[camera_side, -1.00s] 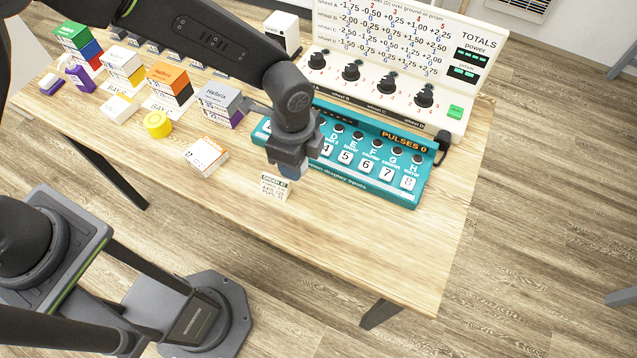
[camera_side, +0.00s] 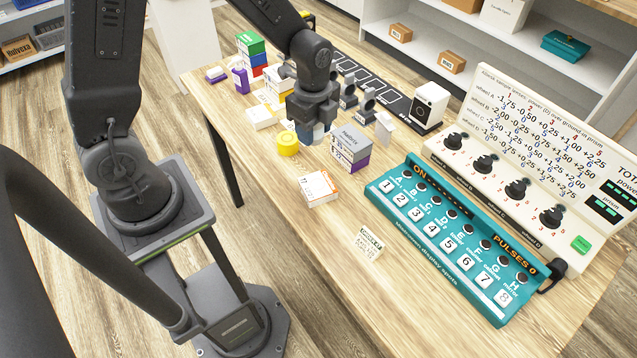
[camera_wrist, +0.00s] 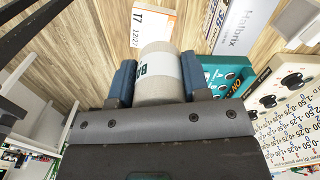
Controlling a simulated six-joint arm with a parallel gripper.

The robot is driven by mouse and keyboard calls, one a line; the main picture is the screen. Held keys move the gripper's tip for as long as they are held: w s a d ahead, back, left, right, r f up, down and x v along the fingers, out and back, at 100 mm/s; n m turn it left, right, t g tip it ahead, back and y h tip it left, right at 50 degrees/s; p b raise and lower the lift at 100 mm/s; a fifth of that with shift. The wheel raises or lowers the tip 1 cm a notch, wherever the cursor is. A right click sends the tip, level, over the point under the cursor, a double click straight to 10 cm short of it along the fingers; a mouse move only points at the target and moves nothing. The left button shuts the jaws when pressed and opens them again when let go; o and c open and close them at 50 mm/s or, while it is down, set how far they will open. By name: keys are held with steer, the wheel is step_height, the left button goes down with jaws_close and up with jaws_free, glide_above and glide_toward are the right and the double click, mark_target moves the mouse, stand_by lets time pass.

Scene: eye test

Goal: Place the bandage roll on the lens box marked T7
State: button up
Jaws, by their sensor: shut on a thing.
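My gripper (camera_side: 311,133) hangs above the table beside the grey and purple box stack, left of the teal console in the side view. In the wrist view, my gripper (camera_wrist: 156,82) is shut on the bandage roll (camera_wrist: 154,62), a beige roll with a white label band, between two blue fingers. I cannot make out the roll in the side view. The lens box marked T7 (camera_wrist: 152,20), white with an orange edge, lies beyond the roll, apart from it. In the side view the T7 box (camera_side: 318,188) lies flat and bare, nearer the table's front edge than my gripper.
A stack with a grey Halbrix box (camera_side: 350,141) stands close to my gripper. A yellow roll (camera_side: 287,144) is just left. Table around the T7 box is mostly clear.

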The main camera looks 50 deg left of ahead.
steer(key=s+a, duration=0.5)
steer(key=a, duration=0.2)
glide_above(318, 184)
steer(key=shift+n, duration=0.4)
step_height(318, 184, down, 6)
steer(key=shift+f, duration=2.2)
steer(key=shift+f, duration=0.15)
steer(key=o, duration=0.9)
